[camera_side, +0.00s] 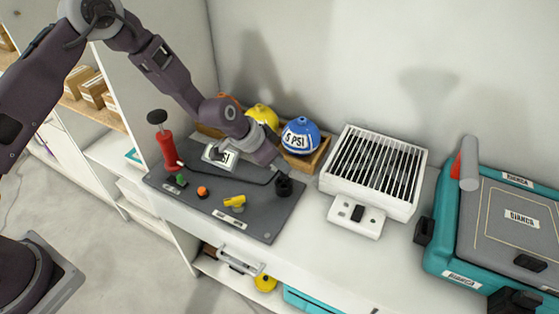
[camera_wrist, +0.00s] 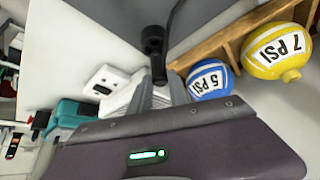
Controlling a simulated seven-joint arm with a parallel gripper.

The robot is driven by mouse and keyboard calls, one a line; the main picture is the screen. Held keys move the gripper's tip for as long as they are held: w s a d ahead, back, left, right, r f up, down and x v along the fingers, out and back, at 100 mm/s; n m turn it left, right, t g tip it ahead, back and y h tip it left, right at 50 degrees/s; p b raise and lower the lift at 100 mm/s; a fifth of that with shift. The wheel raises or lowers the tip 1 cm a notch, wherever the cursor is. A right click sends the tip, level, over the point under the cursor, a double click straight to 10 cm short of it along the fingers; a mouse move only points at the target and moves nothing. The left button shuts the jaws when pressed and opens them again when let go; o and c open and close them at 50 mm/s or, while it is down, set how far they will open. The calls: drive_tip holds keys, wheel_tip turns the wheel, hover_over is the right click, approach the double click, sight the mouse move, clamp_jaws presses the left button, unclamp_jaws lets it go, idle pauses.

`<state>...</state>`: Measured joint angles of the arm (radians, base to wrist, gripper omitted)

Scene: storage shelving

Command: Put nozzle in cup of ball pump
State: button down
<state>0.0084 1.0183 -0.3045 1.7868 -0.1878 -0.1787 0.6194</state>
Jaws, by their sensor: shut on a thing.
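The red ball pump (camera_side: 167,148) with a black handle stands at the left of a dark grey board (camera_side: 232,230). A thin black hose (camera_side: 238,182) runs from it across the board to the black cup (camera_side: 284,187) at the right end. My gripper (camera_side: 279,170) is just above and behind the cup. In the wrist view my gripper (camera_wrist: 160,86) is shut on the dark nozzle (camera_wrist: 158,71), which points to the black cup (camera_wrist: 153,38). They overlap there, and I cannot tell whether the tip is inside or only above the cup.
A wooden rack with a blue ball (camera_side: 300,136) and a yellow ball (camera_side: 263,116) stands close behind my gripper. A white grilled box (camera_side: 376,170) and a teal case (camera_side: 500,230) are to the right. Small green, orange and yellow pieces (camera_side: 235,201) lie on the board.

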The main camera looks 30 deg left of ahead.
drive_tip(key=shift+f, duration=0.1)
drive_tip(key=shift+f, duration=0.7)
drive_tip(key=shift+f, duration=0.15)
drive_tip(key=shift+f, duration=0.55)
drive_tip(key=shift+f, duration=0.4)
idle(0.8)
drive_tip(key=c, duration=0.6)
unclamp_jaws()
